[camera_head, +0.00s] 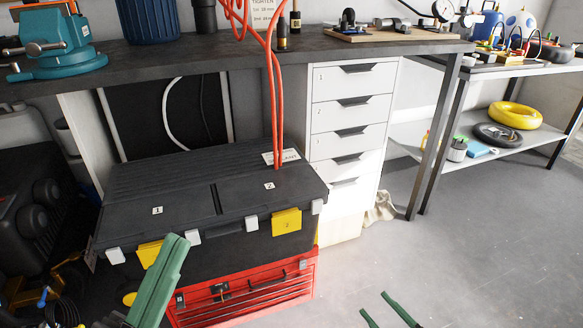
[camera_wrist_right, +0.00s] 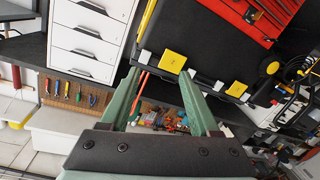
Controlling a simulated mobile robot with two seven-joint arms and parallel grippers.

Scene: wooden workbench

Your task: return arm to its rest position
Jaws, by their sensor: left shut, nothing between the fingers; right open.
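My left gripper (camera_head: 176,243) comes in at the lower left of the head view. Its green fingers lie together with nothing between them, in front of the black toolbox (camera_head: 145,190). My right gripper (camera_head: 373,303) shows only as two green fingertips at the bottom edge of the head view, over bare floor. In the right wrist view, the right gripper (camera_wrist_right: 159,73) has its green fingers spread apart and empty. The rest of both arms is mostly out of view.
A red tool chest (camera_head: 245,295) stands under the black toolbox. A white drawer cabinet (camera_head: 350,135) stands under the dark workbench (camera_head: 200,52). Red cables (camera_head: 277,110) hang down to the toolbox lid. The grey floor (camera_head: 470,250) at the right is clear.

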